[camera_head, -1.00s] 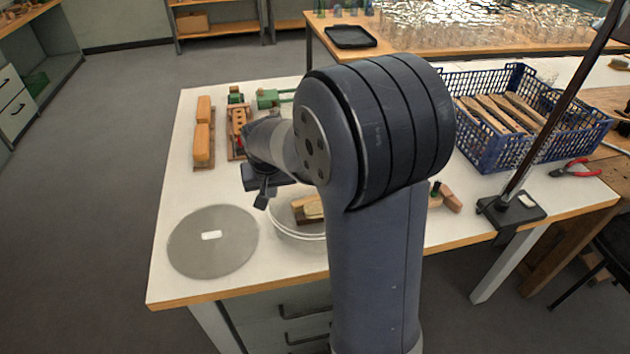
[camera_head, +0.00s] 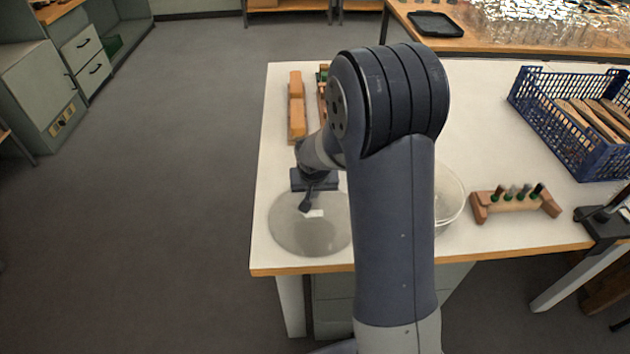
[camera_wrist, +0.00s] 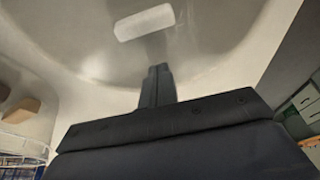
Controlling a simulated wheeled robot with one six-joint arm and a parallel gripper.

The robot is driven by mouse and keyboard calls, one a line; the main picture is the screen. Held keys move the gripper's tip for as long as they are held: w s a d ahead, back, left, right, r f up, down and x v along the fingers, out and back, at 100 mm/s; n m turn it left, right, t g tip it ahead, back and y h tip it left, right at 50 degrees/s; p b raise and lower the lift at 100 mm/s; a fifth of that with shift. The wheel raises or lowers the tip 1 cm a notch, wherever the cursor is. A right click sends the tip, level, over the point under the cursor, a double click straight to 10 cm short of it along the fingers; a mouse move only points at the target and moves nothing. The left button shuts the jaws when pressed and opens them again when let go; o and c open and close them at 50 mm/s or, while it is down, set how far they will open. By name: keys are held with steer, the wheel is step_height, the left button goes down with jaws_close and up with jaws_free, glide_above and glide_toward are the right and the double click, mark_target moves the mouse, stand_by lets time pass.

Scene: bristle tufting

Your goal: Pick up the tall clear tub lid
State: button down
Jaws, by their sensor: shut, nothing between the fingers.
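The clear lid (camera_head: 300,238) is a round, greyish see-through disc lying flat near the front left corner of the white table. A small white block-like handle or label (camera_head: 315,213) sits near its middle. In the wrist view the lid (camera_wrist: 210,45) fills the upper part, with the white piece (camera_wrist: 145,22) at top centre. My gripper (camera_head: 306,206) is over the lid, just left of the white piece. Its fingers (camera_wrist: 158,72) are together with nothing between them, and the white piece lies beyond the tips. I cannot tell whether the tips touch the lid.
A clear round tub (camera_head: 450,195) stands to the right, partly hidden by my arm. A wooden holder with several pegs (camera_head: 515,203) and a blue crate (camera_head: 560,135) are further right. Wooden blocks (camera_head: 296,105) lie behind the lid. The table's front edge is close to the lid.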

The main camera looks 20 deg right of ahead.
mark_target(316, 231)
steer(key=shift+s+a, duration=0.25)
steer(key=shift+s, duration=0.95)
steer(key=s+b, duration=0.1)
steer(key=s, duration=0.1)
steer(key=s+a+b, duration=0.1)
steer(key=s, duration=0.2)
steer(key=s+b, duration=0.1)
steer(key=s, duration=0.2)
steer(key=shift+s+a, duration=0.25)
steer(key=shift+a, duration=0.1)
steer(key=shift+r, duration=0.1)
